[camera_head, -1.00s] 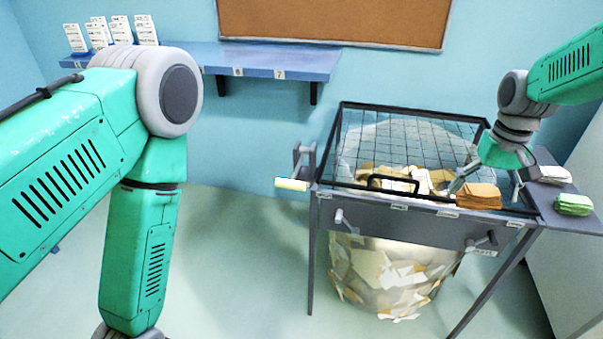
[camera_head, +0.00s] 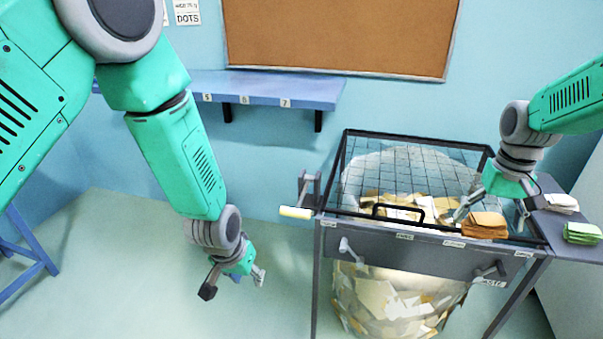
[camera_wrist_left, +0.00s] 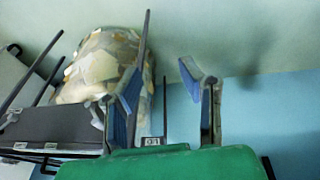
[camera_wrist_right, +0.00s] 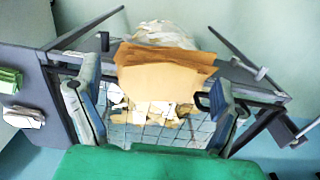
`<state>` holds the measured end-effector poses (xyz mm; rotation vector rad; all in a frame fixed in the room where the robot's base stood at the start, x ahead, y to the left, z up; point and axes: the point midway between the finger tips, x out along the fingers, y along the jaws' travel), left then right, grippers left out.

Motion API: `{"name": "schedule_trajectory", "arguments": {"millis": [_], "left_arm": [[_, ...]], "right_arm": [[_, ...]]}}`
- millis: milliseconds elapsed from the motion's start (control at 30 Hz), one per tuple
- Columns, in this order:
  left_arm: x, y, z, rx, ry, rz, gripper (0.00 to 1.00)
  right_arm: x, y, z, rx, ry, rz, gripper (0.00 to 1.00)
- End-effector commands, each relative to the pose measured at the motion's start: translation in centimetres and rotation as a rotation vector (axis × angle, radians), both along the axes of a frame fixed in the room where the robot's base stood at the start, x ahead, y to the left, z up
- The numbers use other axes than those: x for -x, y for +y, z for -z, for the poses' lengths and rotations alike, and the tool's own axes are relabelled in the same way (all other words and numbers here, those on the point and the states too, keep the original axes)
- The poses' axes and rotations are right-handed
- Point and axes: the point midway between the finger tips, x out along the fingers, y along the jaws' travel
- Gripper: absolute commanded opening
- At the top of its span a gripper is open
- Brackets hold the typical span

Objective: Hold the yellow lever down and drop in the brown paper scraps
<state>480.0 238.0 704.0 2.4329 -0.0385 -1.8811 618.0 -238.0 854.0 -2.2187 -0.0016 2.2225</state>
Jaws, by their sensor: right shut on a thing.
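The pale yellow lever (camera_head: 296,212) sticks out at the left of the bin frame on a grey bracket. My left gripper (camera_head: 233,285) hangs in the air left of and below the lever, open, empty and apart from it. The left wrist view shows its two spread fingers (camera_wrist_left: 165,92). The stack of brown paper scraps (camera_head: 484,226) is between the fingers of my right gripper (camera_head: 490,218), over the front right of the mesh lid. The right wrist view shows the scraps (camera_wrist_right: 163,75) between both fingers. The mesh lid (camera_head: 400,160) lies shut with a black handle (camera_head: 398,209).
A rounded container of mixed paper scraps (camera_head: 385,300) sits under the frame. Green papers (camera_head: 582,233) and white papers (camera_head: 561,203) lie on a grey side shelf at right. A blue wall shelf (camera_head: 270,90) is behind. The floor near my left gripper is clear.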

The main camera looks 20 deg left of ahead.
Motion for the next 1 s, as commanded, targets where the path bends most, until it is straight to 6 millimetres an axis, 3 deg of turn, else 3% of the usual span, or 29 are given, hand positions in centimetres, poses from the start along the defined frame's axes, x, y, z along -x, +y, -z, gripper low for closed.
{"name": "schedule_trajectory", "arguments": {"millis": [33,200,400,500,667,1000], "left_arm": [[-2.6,-0.6,-2.3,0.015,-0.03,-0.004,0.34],[-8.7,-2.4,-9.6,0.063,-0.085,-0.009,0.34],[-12.4,-3.9,-16.4,0.108,-0.125,-0.002,0.34],[-13.2,-4.3,-18.3,0.12,-0.133,0.0,0.34],[-13.8,-4.7,-19.0,0.128,-0.136,0.002,0.34],[-15.9,-5.7,-13.7,0.126,-0.135,0.003,0.34]], "right_arm": [[0.0,0.0,0.0,0.0,0.0,0.0,0.6],[0.0,0.0,0.0,0.0,0.0,0.0,0.6],[0.0,0.0,0.0,0.0,0.0,0.0,0.6],[0.0,0.0,0.0,0.0,0.0,0.0,0.6],[0.0,0.0,0.0,0.0,0.0,0.0,0.6],[0.0,0.0,0.0,0.0,0.0,0.0,0.6]]}}
